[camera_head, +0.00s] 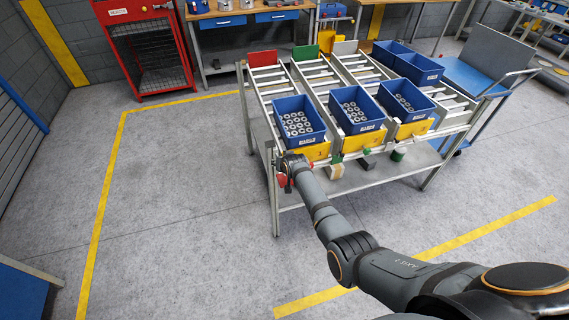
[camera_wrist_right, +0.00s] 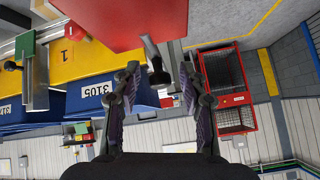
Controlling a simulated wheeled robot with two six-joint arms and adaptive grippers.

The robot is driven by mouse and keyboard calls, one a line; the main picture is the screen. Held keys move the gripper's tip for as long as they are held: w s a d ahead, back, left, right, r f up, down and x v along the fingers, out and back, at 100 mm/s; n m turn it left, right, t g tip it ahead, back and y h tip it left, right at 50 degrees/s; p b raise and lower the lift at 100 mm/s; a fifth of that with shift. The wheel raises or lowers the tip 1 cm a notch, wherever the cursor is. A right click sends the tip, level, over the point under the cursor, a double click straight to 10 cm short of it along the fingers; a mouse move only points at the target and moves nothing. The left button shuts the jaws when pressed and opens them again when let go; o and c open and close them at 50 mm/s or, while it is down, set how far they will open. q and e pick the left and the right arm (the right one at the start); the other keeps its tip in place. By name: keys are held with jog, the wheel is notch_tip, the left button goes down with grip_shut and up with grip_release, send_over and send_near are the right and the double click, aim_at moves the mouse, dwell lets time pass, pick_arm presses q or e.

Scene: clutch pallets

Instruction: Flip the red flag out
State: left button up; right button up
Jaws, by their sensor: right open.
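A red flag plate (camera_wrist_right: 112,22) fills the top of the right wrist view, close to the camera. Its small red piece (camera_head: 282,181) shows at the rack's front left, mostly hidden by my right arm. A dark rod with a rounded end (camera_wrist_right: 155,58) hangs beside the plate, between the fingers in that picture. My right gripper (camera_wrist_right: 160,88) is open, its two fingers apart on either side of the rod's end; I cannot tell if they touch it. In the head view the right gripper (camera_head: 287,168) is at the front left lane. My left gripper is not in view.
The rack holds blue bins (camera_head: 299,119) of round parts on yellow-fronted lanes (camera_head: 317,152). A red plate (camera_head: 263,58) and a green plate (camera_head: 305,52) stand at the lanes' back. A red cage (camera_head: 145,45) stands behind.

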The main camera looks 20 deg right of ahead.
jog(key=v, duration=1.1)
jog(key=shift+s+r, duration=0.15)
jog(key=shift+r, duration=0.05)
jog(key=s+d+n+g+h, duration=0.1)
jog(key=s+d+n+g, duration=0.15)
jog(key=s, duration=1.35)
jog(key=s+d+n+g, duration=0.1)
jog(key=s+d+g, duration=0.25)
jog(key=s, duration=1.15)
jog(key=s+d+f+b, duration=0.1)
jog(key=d+f, duration=0.1)
jog(key=f, duration=1.2)
jog(key=s+d+f+b, duration=0.1)
jog(key=f, duration=1.3)
jog(key=s+d+f+g+b, duration=0.1)
jog(key=s+f+b, duration=0.1)
jog(key=s+f, duration=1.6)
jog(key=shift+s+d+f+g, duration=0.25)
jog(key=shift+s+f+g, duration=0.1)
jog(key=shift+s+g, duration=0.05)
